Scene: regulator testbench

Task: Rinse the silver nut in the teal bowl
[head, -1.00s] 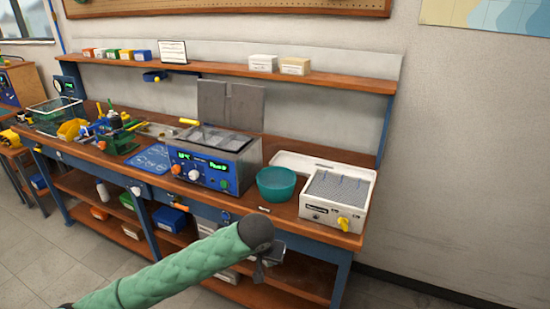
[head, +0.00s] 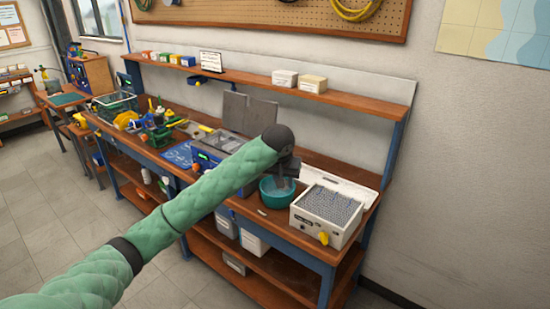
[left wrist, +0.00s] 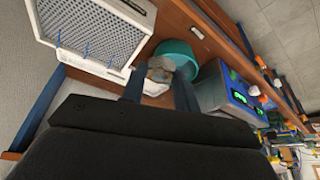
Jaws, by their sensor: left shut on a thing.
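The teal bowl (head: 271,198) stands on the bench between the blue bath unit and the white perforated unit. My left gripper (head: 286,182) is over the bowl in the head view, and its fingertips cover part of the bowl's far side. In the left wrist view the gripper (left wrist: 160,80) is shut on a small grey piece, seemingly the silver nut (left wrist: 159,68), with the teal bowl (left wrist: 182,54) just behind it. I cannot tell whether the nut is inside the bowl or above its rim. The right gripper is not in view.
The white unit (head: 326,211) with a perforated top and yellow knob is close right of the bowl. The blue unit (head: 205,160) with plates is close left, partly behind my arm. A wooden shelf (head: 300,88) with small boxes runs above. Tools fill the bench's far left.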

